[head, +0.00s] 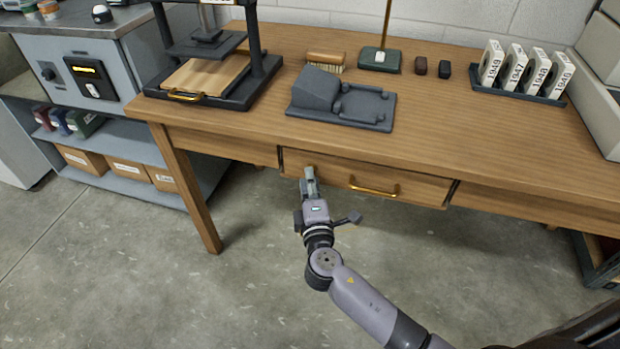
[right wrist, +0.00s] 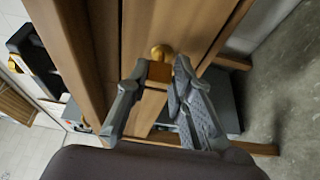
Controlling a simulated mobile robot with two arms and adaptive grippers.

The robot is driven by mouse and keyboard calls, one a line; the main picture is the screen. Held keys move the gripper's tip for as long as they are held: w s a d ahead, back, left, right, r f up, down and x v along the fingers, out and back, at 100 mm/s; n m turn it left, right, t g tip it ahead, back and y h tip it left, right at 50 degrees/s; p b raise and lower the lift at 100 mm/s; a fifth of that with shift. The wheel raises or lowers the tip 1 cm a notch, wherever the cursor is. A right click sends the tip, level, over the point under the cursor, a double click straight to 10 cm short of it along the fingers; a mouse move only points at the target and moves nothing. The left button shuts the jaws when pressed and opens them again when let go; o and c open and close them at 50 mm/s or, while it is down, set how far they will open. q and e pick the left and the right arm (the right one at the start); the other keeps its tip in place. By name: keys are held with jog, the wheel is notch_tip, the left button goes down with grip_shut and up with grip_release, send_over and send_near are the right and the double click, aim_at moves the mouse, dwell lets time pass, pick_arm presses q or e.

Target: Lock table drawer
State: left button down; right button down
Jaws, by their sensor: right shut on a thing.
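The table drawer (head: 340,174) is in the front of the wooden table and looks closed or nearly so; I cannot tell if it is fully flush. It has a brass bar handle (head: 374,188). My right gripper (head: 311,176) is at the drawer's left part, left of the handle. In the right wrist view its fingers are shut on a small brass-coloured piece (right wrist: 158,72), which looks like a key head. It is in front of a round brass fitting (right wrist: 161,51) on the wood. The fingers hide much of this spot in the head view. My left gripper is not in view.
On the table (head: 470,135) stand a press (head: 245,85), a grey cradle (head: 340,98), a brush (head: 325,60) and a rack of numbered blocks (head: 505,86). A grey cabinet (head: 100,45) stands left. The floor before the drawer is clear.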

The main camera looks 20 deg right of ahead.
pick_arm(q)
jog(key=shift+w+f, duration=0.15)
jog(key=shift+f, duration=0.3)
pick_arm(e)
jog(key=c, duration=1.4)
grip_release()
jog(key=v, duration=1.2)
